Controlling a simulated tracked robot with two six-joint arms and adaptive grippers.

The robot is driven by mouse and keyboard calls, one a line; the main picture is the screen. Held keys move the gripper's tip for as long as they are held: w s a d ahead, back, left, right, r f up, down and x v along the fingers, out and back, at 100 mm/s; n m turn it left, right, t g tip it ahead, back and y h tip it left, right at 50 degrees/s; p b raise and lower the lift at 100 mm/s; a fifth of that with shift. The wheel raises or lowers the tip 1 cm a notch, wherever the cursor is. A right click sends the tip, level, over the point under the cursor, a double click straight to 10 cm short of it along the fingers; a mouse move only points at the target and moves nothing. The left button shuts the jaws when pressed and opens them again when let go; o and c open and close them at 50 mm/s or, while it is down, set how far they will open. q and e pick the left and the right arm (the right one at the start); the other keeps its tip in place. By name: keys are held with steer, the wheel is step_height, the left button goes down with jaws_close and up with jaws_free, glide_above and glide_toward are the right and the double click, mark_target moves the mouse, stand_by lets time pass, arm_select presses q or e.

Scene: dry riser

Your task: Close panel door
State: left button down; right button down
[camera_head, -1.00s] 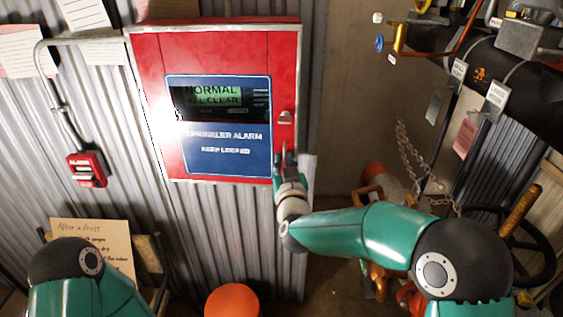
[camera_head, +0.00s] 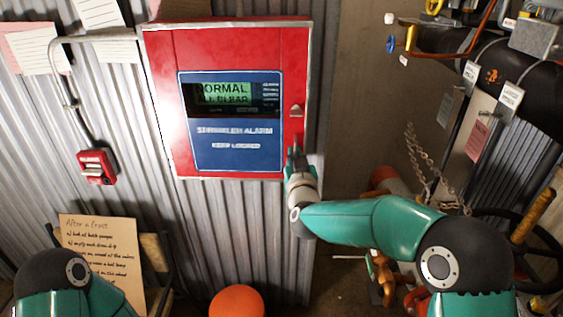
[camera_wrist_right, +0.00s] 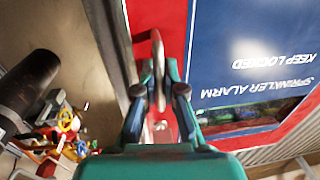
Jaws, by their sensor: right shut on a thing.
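The red panel door (camera_head: 236,47) is on a cabinet on the corrugated wall. It has a blue "Sprinkler alarm, keep locked" plate (camera_head: 235,145) and a lit display reading "Normal". In the head view the door looks about flush with its pale frame; a small gap cannot be ruled out. My right gripper (camera_head: 294,155) is at the door's lower right edge, below a small latch (camera_head: 296,111). In the right wrist view its fingers (camera_wrist_right: 164,90) are closed around a metal loop handle (camera_wrist_right: 158,52) on the red edge. My left gripper is out of view.
A red alarm pull box (camera_head: 97,167) hangs left of the cabinet. A handwritten note (camera_head: 103,262) stands lower left, and an orange rounded object (camera_head: 237,301) is below. Black pipe (camera_head: 525,92), a chain (camera_head: 420,160) and a handwheel (camera_head: 530,235) crowd the right.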

steer(key=shift+w+d+r, duration=0.1)
steer(key=shift+d+r, duration=0.05)
steer(key=shift+r, duration=0.1)
steer(key=c, duration=1.6)
jaws_free()
steer(key=shift+w, duration=0.1)
steer(key=shift+o, duration=0.2)
steer(key=shift+f, duration=0.1)
steer(key=shift+f, duration=0.15)
steer(key=shift+s, duration=0.2)
steer(key=s, duration=1.1)
steer(key=shift+s+d, duration=0.2)
steer(key=shift+s, duration=0.1)
